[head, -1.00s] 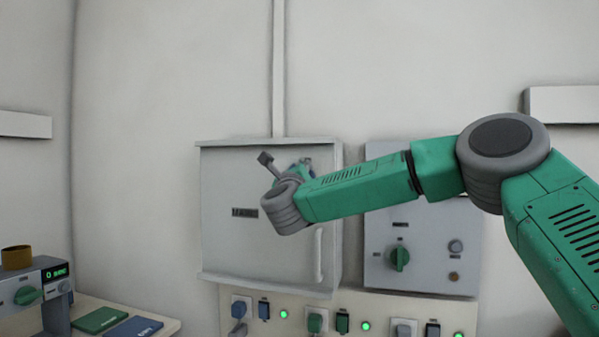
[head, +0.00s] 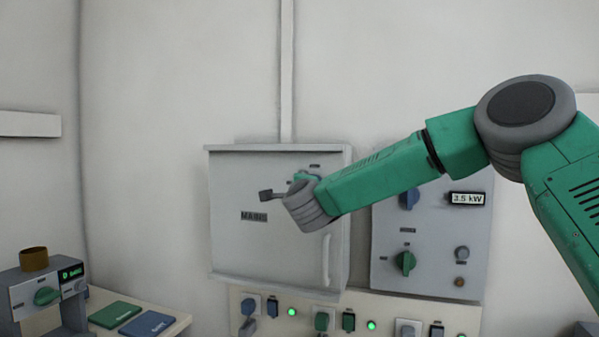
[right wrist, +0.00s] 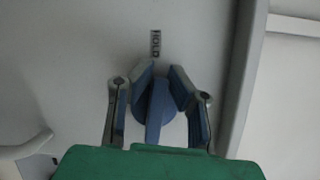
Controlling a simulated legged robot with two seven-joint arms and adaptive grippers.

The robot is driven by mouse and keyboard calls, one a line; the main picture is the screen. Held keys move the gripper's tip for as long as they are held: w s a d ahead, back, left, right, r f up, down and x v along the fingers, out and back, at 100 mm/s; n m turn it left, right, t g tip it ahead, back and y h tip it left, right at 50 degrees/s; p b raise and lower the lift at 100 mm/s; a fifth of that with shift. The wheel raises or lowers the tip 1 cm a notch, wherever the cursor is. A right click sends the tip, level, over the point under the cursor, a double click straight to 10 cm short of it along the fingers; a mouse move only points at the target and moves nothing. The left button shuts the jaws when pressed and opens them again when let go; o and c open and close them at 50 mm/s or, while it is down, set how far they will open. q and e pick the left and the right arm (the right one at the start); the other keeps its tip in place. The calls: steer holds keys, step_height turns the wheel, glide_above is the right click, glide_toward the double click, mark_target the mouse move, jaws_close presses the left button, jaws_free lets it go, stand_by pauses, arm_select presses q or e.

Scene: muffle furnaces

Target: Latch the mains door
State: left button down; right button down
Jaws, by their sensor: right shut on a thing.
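The mains door (head: 245,245) is the grey front of a wall cabinet in the head view, with a dark MAINS label. It looks flush with its cabinet. A pale handle (head: 326,258) is at its lower right and also shows in the right wrist view (right wrist: 22,150). My right gripper (right wrist: 162,88) is shut on the blue latch knob (right wrist: 155,110), one finger on each side of it. A HOLD label (right wrist: 155,43) is on the door just beyond the knob. In the head view my wrist mostly hides the gripper and knob. My left gripper is not in view.
A grey panel (head: 430,265) with knobs and a 3.5 kW display is right of the cabinet. A socket strip (head: 380,303) with green lights runs below. At lower left, a device (head: 40,300) and two booklets (head: 115,314) are on a bench.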

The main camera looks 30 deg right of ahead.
steer(key=shift+d+f+n+g+y+p, duration=0.1)
steer(key=shift+f+n+g+y+p, duration=0.3)
steer(key=shift+n+p, duration=0.6)
steer(key=shift+f, duration=0.1)
steer(key=c, duration=1.5)
jaws_free()
steer(key=shift+c, duration=0.2)
steer(key=shift+d, duration=0.1)
steer(key=v, duration=1.1)
steer(key=shift+s+a, duration=0.25)
steer(key=shift+s, duration=0.05)
